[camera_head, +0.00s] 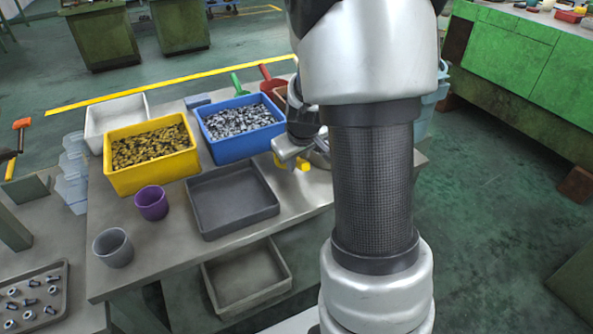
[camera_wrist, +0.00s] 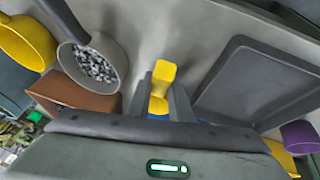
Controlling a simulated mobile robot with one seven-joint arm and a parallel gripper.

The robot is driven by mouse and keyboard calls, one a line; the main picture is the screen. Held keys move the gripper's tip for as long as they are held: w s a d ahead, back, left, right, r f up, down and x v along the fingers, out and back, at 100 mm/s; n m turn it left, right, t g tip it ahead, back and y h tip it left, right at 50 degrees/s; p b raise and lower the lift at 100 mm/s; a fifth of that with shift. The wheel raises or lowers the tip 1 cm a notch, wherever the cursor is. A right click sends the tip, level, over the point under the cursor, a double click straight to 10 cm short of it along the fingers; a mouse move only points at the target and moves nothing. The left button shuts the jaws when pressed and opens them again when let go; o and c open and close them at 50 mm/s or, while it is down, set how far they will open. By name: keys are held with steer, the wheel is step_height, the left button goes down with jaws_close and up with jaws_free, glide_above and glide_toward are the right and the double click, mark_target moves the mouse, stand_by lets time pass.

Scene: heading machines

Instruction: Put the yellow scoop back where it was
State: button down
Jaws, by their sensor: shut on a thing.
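The yellow scoop (camera_wrist: 163,73) is between the fingers of my gripper (camera_wrist: 160,103) in the wrist view. My gripper is shut on it. Yellow shows beyond the fingers, and a small part of the scoop (camera_head: 304,163) shows under my gripper (camera_head: 293,158) in the head view. It is over the table just right of the grey tray (camera_head: 234,228). My arm hides much of this spot in the head view. I cannot tell whether the scoop touches the table.
A metal pan of grey parts (camera_wrist: 118,60), a yellow round container (camera_wrist: 25,42) and a brown box (camera_wrist: 85,96) lie left in the wrist view. A blue bin (camera_head: 233,151), yellow bin (camera_head: 152,181), purple cup (camera_head: 151,204), green scoop (camera_head: 238,84) and red scoop (camera_head: 270,82) also show.

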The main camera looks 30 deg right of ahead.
steer(key=shift+f, duration=1.15)
steer(key=shift+b, duration=0.3)
steer(key=shift+f, duration=0.25)
steer(key=c, duration=1.6)
jaws_free()
steer(key=shift+r, duration=0.1)
